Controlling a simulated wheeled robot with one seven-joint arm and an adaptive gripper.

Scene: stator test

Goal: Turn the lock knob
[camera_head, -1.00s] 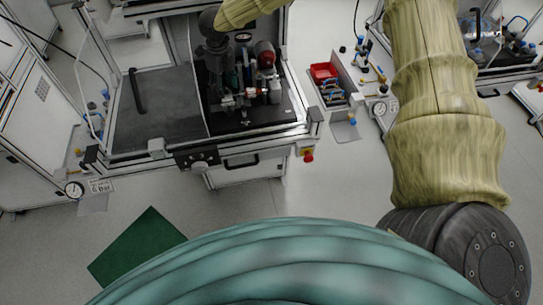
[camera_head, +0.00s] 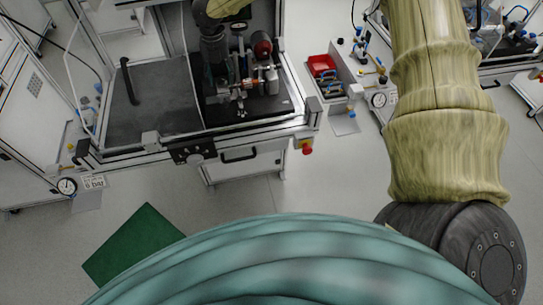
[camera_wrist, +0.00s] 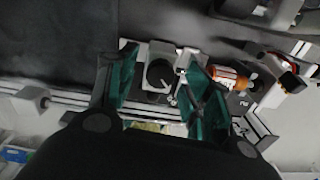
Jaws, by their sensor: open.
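In the wrist view, a dark round knob (camera_wrist: 159,74) sits on a pale plate between my fingers. I cannot tell for sure that it is the lock knob. My gripper (camera_wrist: 163,70) is open, its two teal fingers apart on either side of the knob, with no contact visible. In the head view, the dark end of my arm (camera_head: 213,45) hangs over the bench (camera_head: 150,95) at its fixture. My fingertips are hard to make out there.
A motor assembly with an orange part (camera_wrist: 228,77) is close right of my fingers. A dark control box (camera_head: 193,152) is on the bench front. A red emergency button (camera_head: 307,149) is at the corner. A green mat (camera_head: 133,243) lies on the floor.

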